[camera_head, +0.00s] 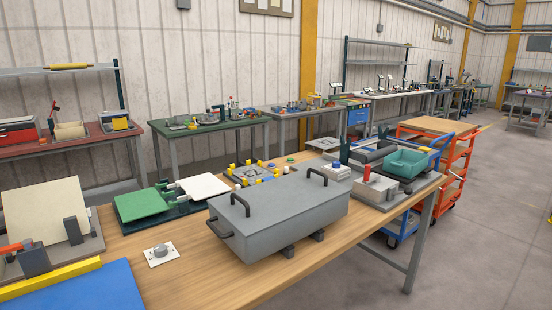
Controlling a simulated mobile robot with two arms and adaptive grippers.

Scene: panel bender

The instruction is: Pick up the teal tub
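The teal tub (407,164) is an open, box-shaped container at the right end of the wooden workbench (280,278). Neither of my grippers is in view, and nothing is touching the tub from my side.
A large grey lidded box (280,219) with black handles stands mid-bench. Left of it are a green and white panel fixture (145,202) and a blue sheet (80,287). An orange cart (455,167) stands beyond the bench's right end. Floor at right is clear.

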